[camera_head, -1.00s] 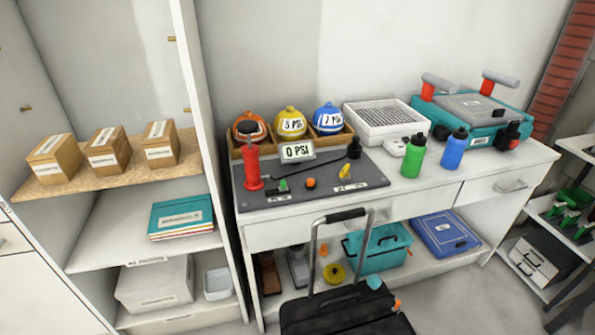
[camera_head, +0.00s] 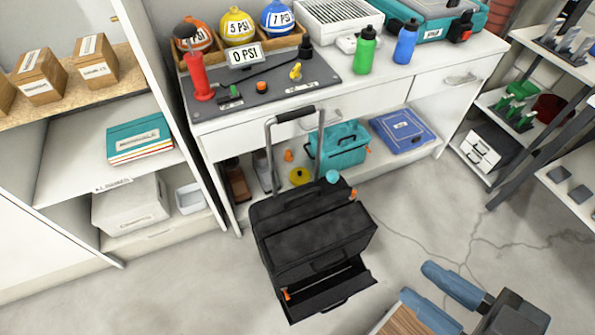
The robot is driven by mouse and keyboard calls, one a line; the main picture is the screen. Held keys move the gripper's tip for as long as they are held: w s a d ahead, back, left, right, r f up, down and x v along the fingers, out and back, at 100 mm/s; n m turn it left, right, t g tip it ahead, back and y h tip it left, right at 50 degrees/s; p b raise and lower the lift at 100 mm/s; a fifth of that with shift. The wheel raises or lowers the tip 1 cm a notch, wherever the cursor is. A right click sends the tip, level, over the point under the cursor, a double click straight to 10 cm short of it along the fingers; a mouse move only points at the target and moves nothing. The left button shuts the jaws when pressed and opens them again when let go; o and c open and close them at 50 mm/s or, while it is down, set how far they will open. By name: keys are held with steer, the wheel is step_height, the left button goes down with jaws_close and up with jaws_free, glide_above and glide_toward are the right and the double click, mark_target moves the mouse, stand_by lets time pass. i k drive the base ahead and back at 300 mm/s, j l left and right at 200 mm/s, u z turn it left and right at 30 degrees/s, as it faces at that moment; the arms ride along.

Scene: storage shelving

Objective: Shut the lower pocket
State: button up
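A black rolling suitcase (camera_head: 310,238) with a raised handle stands on the floor in front of the workbench. Its lower pocket (camera_head: 335,292) is at the bottom front, with its flap tipped outward and a dark gap showing above it. An orange tab (camera_head: 286,294) is at the pocket's left side, and another is at the suitcase's upper right. My gripper (camera_head: 418,281) is at the bottom right, to the right of the pocket and apart from it. Its two blue fingers are spread, with nothing seen between them.
A wood-topped object (camera_head: 402,322) shows beside my gripper at the bottom edge. Concrete floor (camera_head: 190,285) is clear to the left.

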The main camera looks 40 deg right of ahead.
mark_target(309, 301)
steer(key=k+l, duration=0.25)
steer(key=k, duration=0.25)
steer(key=k+l+z, duration=0.1)
steer(key=k+l, duration=0.15)
steer(key=k, duration=0.2)
